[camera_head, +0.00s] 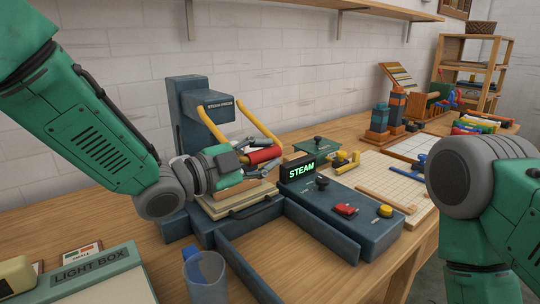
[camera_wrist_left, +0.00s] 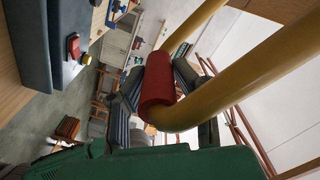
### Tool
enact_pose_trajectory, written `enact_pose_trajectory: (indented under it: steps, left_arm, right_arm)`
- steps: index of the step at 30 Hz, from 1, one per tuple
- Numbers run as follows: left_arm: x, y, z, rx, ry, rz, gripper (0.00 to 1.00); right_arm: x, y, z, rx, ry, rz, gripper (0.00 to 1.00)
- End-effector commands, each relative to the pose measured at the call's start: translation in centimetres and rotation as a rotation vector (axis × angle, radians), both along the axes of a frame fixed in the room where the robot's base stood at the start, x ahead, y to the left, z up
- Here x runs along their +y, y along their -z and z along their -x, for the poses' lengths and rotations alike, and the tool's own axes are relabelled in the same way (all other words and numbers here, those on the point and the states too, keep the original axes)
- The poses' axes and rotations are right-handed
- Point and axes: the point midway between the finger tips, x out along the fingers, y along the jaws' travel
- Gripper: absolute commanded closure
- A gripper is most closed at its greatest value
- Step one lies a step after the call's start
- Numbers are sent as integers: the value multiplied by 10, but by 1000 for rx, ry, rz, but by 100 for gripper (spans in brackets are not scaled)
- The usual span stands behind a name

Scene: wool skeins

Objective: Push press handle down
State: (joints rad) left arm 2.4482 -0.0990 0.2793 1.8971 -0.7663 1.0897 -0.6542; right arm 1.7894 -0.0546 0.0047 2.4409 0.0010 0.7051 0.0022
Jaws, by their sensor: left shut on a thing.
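The steam press (camera_head: 195,112) is a dark blue-grey machine against the wall, with yellow handle arms (camera_head: 210,123) reaching forward to a red grip (camera_head: 262,156). My left gripper (camera_head: 258,158) is shut on the red grip, with the arm coming in from the left. In the left wrist view the red grip (camera_wrist_left: 157,88) sits between my dark fingers, and the yellow bars (camera_wrist_left: 255,60) run up to the right. Pale layered boards (camera_head: 240,202) lie on the press bed below the gripper. My right arm shows at the right edge, but its gripper is out of view.
A control box (camera_head: 350,215) with a lit STEAM sign (camera_head: 300,171), knobs and buttons stands right of the press. A clear blue cup (camera_head: 205,275) and a light box (camera_head: 95,270) are in front. Wooden spool stands (camera_head: 378,122) and a shelf (camera_head: 470,65) are behind.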

Motion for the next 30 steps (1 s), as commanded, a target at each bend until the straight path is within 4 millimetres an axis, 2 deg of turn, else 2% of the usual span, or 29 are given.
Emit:
enact_pose_trajectory:
  steps: [5, 6, 7, 16, 19, 23, 30]
  left_arm:
    - [3, -2, -2, -1, -9, 6, 100]
    - [3, -2, -2, -1, -9, 6, 66]
    - [3, -2, -2, -1, -9, 5, 56]
    - [-4, 0, -2, 0, -2, -2, 56]
    - [0, 0, 1, 1, -3, -2, 56]
    - [16, -1, 12, 1, -5, -2, 56]
    - [62, -1, 41, 2, -7, 3, 56]
  right_arm:
    - [0, 0, 0, 0, 0, 0, 60]
    - [0, 0, 0, 0, 0, 0, 60]
    - [0, 0, 0, 0, 0, 0, 60]
    - [0, 0, 0, -1, 0, 0, 60]
    - [0, -1, 2, -2, 0, 0, 60]
    - [0, -1, 2, -3, 0, 0, 60]
    - [1, -1, 2, -3, 0, 2, 60]
